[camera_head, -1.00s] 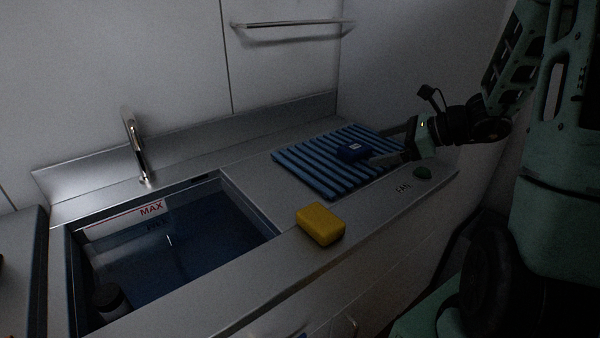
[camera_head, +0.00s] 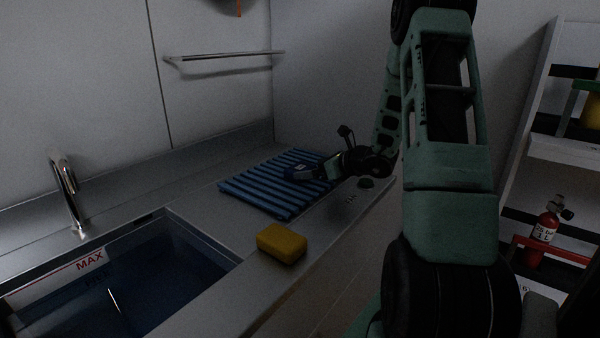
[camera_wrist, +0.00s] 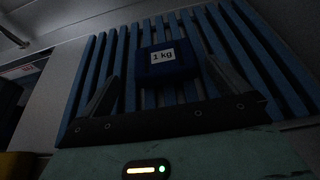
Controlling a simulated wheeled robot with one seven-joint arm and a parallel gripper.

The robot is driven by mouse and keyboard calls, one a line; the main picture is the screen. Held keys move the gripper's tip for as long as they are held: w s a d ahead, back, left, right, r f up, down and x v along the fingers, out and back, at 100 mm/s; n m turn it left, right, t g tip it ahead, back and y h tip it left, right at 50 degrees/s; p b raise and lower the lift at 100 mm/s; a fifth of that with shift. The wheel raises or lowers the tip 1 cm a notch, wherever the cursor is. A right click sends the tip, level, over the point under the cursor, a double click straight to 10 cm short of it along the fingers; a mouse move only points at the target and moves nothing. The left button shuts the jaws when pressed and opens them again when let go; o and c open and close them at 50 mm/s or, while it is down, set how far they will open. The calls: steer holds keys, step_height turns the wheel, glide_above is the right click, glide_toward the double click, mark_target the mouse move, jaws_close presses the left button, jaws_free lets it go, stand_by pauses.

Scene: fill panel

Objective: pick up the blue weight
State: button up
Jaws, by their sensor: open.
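The blue weight (camera_wrist: 166,68) has a white "1 kg" label. It rests on the blue ribbed rack (camera_wrist: 131,42) in the wrist view, ahead of and between my gripper's two fingers. In the head view the weight (camera_head: 298,172) is small and dark near the right side of the rack (camera_head: 262,199). My gripper (camera_head: 318,170) reaches in from the right beside the weight there; in the wrist view my gripper (camera_wrist: 160,92) is open, its fingers spread. Nothing is held. Whether a finger touches the weight is unclear.
A yellow sponge (camera_head: 281,243) lies on the counter between the rack and the water-filled sink (camera_head: 135,290). A faucet (camera_head: 66,190) stands behind the sink. Shelves with a red extinguisher (camera_head: 545,232) stand right.

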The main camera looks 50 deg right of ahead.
mark_target(300, 167)
steer(key=shift+d+p+x, duration=0.1)
steer(key=shift+p+x, duration=0.1)
steer(key=shift+x, duration=1.3)
steer(key=shift+d+p+x, duration=0.15)
steer(key=shift+x, duration=1.35)
steer(key=shift+w+r, duration=0.1)
steer(key=c, duration=1.6)
steer(key=shift+d+r, duration=0.1)
steer(key=shift+r, duration=0.1)
steer(key=shift+c, duration=1.2)
